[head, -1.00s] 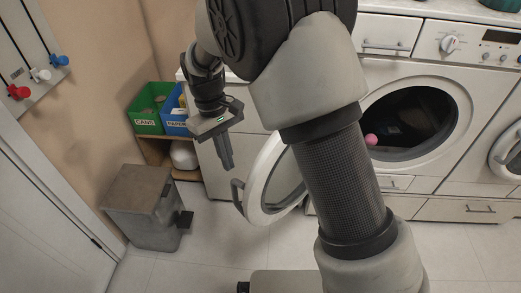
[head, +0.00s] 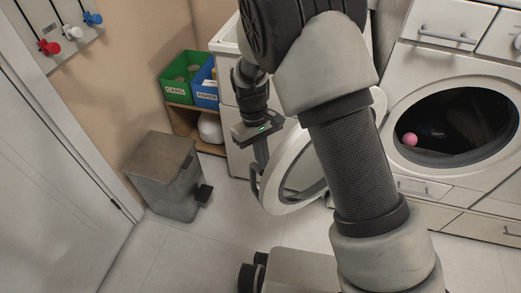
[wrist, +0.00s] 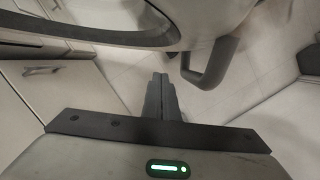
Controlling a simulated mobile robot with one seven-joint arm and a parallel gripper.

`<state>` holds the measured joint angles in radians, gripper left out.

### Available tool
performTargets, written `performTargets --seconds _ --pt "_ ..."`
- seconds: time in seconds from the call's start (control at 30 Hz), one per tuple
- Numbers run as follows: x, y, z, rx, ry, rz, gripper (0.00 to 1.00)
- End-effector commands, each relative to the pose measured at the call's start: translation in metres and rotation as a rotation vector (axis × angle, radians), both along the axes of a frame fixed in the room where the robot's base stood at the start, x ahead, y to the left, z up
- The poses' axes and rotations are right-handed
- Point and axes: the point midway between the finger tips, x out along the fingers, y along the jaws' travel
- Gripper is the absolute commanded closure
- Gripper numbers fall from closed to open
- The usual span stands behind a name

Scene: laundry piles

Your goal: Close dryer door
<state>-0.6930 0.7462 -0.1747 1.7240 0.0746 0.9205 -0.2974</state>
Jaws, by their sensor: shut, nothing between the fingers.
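The dryer door (head: 284,206) is a round white frame with a glass middle, swung wide open to the left of the dryer (head: 428,75). Part of it is hidden behind my arm. Its grey bar handle (head: 254,186) is on the door's left side. My gripper (head: 263,160) is shut and empty, pointing down beside the door's left rim. In the wrist view, my closed fingers (wrist: 161,80) are just left of the handle (wrist: 212,68). The door rim (wrist: 95,38) crosses the upper left there. I cannot tell whether they touch.
A pink ball (head: 410,139) rests in the dryer opening. A grey pedal bin (head: 165,175) stands at left. Green (head: 181,82) and blue (head: 205,94) bins sit on a low shelf. Tiled floor (head: 190,245) is clear between the bin and the door.

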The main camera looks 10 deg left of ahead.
Motion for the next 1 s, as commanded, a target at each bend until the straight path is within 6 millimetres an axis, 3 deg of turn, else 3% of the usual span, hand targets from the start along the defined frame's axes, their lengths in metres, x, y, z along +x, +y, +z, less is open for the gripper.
performTargets --seconds 0.1,0.3,1.0 --pt "-0.014 -0.014 0.003 0.001 -0.002 -0.001 1.00" --pt "-0.024 -0.025 0.003 0.001 -0.002 -0.001 1.00" --pt "-0.028 -0.032 0.005 0.001 0.000 0.032 1.00"
